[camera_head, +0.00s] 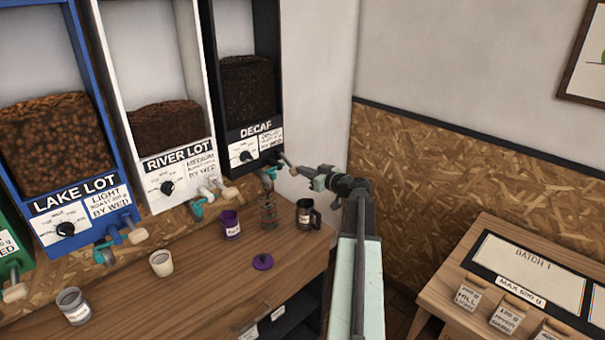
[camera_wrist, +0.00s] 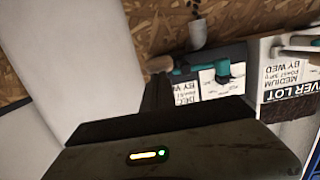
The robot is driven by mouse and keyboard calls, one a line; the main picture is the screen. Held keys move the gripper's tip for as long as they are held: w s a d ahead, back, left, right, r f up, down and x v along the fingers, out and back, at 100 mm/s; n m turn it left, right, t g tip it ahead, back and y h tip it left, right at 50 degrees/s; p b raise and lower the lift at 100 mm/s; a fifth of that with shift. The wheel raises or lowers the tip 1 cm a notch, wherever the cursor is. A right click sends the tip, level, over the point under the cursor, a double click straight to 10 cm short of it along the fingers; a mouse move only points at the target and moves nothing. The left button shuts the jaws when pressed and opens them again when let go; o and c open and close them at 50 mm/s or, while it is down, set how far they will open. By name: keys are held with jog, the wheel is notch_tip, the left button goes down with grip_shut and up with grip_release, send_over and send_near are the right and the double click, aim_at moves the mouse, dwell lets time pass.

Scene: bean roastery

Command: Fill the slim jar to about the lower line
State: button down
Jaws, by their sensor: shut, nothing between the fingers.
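A slim clear jar (camera_head: 268,212) stands upright on the wooden counter, below the spout (camera_head: 268,174) of the DECAF bin (camera_head: 250,90). Its lines and any beans inside are too small to tell. My gripper (camera_head: 298,170) is shut and empty, with its tip close to the wooden knob of the DECAF lever (camera_head: 285,158). In the wrist view, the dark fingers (camera_wrist: 157,92) point at the wooden knob (camera_wrist: 160,64) beside the teal spout (camera_wrist: 222,70). I cannot tell whether they touch the knob. The jar does not show clearly in the wrist view.
A dark mug (camera_head: 307,214) stands close to the right of the jar, and a purple jar (camera_head: 230,224) to its left. A purple lid (camera_head: 262,262), a cream cup (camera_head: 161,263) and a grey jar (camera_head: 73,306) are also on the counter. A side table (camera_head: 450,292) is at right.

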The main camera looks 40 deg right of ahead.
jog(key=shift+a+f+b, duration=0.2)
jog(key=shift+f+b, duration=0.25)
jog(key=shift+f, duration=0.15)
jog(key=shift+a+f, duration=0.1)
jog(key=shift+a, duration=0.05)
dwell(3.1)
jog(key=shift+s+r+p, duration=0.1)
jog(key=shift+r+p, duration=0.25)
jog(key=shift+r, duration=0.15)
jog(key=s, duration=1.1)
jog(key=shift+s+d+r, duration=0.15)
jog(key=shift+s+d, duration=0.05)
jog(key=shift+s, duration=0.15)
